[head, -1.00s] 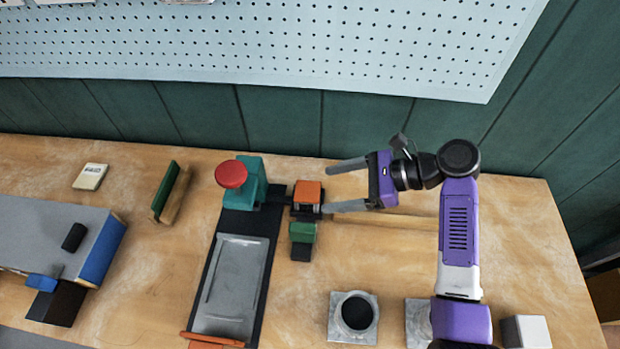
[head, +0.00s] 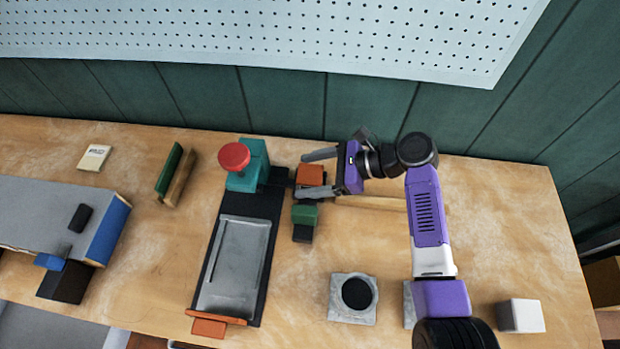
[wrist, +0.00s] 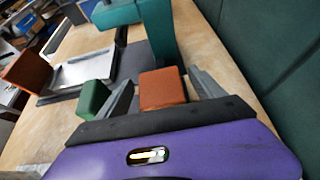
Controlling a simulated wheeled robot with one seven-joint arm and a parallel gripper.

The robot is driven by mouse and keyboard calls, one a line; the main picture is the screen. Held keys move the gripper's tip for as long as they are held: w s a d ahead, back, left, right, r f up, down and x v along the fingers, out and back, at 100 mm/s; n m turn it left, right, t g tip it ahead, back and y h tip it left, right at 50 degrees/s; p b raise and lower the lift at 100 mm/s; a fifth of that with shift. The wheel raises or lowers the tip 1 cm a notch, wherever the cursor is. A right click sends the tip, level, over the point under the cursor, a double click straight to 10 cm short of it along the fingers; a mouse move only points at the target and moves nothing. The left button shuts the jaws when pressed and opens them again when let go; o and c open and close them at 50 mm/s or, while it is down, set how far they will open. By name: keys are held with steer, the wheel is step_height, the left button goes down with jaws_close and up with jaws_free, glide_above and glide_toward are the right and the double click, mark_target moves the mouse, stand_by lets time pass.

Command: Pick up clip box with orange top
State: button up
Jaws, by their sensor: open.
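The clip box with the orange top (head: 310,175) stands on the wooden bench, right of the teal press. In the wrist view its orange top (wrist: 162,88) lies between my two grey fingers. My gripper (head: 318,173) is open, with one finger on the far side of the box and one on the near side. I cannot tell whether either finger touches it. The box's lower part is mostly hidden by the near finger and the gripper body. A similar box with a green top (head: 304,214) stands just in front of it, close to the near finger.
The teal press with a red knob (head: 234,157) and its dark base with a grey tray (head: 235,262) stand left of the box. A grey block with a dark round hole (head: 353,298) and a white cube (head: 521,316) are nearer the front.

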steer(key=c, duration=1.6)
steer(key=shift+r, duration=0.1)
